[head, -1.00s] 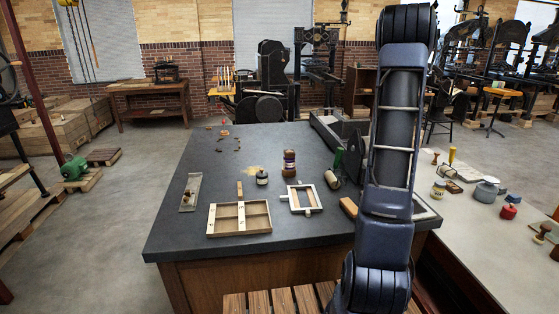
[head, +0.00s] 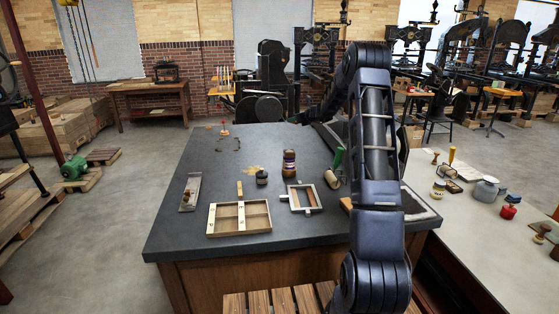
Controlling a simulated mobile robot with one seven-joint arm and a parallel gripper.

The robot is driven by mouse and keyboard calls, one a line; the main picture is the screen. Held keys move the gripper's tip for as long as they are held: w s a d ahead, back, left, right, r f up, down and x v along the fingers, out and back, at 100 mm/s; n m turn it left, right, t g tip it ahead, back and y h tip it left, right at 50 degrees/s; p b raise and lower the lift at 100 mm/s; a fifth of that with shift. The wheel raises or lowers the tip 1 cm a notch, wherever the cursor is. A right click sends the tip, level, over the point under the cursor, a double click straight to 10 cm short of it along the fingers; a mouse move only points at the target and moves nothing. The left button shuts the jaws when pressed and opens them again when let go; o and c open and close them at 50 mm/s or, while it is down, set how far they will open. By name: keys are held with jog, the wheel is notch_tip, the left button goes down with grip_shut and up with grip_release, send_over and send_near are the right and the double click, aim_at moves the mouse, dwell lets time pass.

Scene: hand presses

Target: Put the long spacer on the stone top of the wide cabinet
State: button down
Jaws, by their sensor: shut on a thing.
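The wide cabinet has a dark stone top (head: 225,155) over a brown wooden body. It stands in the middle of the head view. My arm rises in front of its right part and bends over toward its far edge. My gripper (head: 294,119) shows only as a small dark shape at the far edge of the top, left of my forearm. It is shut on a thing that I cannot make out. I cannot pick out the long spacer for certain. A short pale wooden strip (head: 240,188) lies behind the divided tray.
The left part is mostly clear. A light table (head: 480,245) with jars stands right.

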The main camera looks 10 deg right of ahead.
jog(key=n+g+y, duration=0.1)
jog(key=n, duration=0.1)
send_over(280, 158)
jog(key=f, duration=2)
jog(key=shift+s+a+f, duration=0.15)
jog(key=shift+a+f, duration=0.1)
jog(key=shift+f, duration=0.15)
jog(key=c, duration=1.4)
grip_release()
jog(key=shift+s+d+r, duration=0.1)
jog(key=shift+r, duration=0.15)
jog(key=v, duration=0.7)
jog(key=shift+d, duration=0.15)
